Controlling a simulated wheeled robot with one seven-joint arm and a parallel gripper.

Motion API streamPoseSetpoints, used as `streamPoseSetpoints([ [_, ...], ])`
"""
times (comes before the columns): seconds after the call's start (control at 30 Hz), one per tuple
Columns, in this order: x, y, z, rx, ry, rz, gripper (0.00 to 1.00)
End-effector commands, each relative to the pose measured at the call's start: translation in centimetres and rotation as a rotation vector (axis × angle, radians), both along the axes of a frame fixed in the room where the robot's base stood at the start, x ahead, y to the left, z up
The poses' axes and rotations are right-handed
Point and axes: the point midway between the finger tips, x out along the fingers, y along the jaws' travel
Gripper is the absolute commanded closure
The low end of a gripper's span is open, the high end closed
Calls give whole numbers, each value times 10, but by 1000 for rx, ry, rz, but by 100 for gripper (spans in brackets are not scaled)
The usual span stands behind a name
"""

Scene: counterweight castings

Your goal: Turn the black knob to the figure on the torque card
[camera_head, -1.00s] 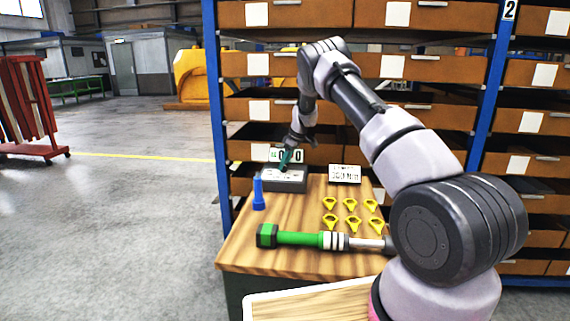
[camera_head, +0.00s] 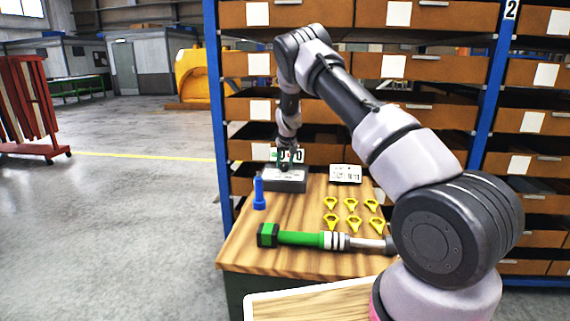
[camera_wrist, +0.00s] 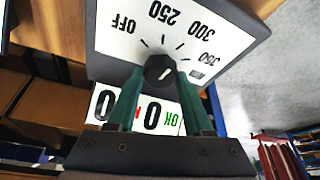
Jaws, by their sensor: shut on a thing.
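The black knob (camera_wrist: 160,70) sits on a white dial face (camera_wrist: 205,50) marked OFF, 250, 300 and 350, upside down in the wrist view. My gripper (camera_wrist: 159,72) has its two green fingers closed on the knob, one on each side. A small pale mark shows on the knob, but I cannot tell which figure it points at. The grey tester box (camera_head: 289,185) stands at the back of the bench, with my gripper (camera_head: 285,168) over it in the head view. The torque card (camera_head: 345,173) stands to its right, its figure too small to read.
A display (camera_wrist: 150,112) beside the dial shows zeros and a green OK. Shelves of brown bins stand behind.

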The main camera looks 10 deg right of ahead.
Motion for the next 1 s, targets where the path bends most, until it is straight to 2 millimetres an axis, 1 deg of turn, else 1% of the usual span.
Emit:
streamPoseSetpoints([
  [0.2,0,1,0,-1,0,-130,100],
  [0.4,1,1,1,0,-1,-203,100],
  [0.97,0,2,0,1,1,-234,100],
  [1.0,0,2,0,2,1,-233,45],
])
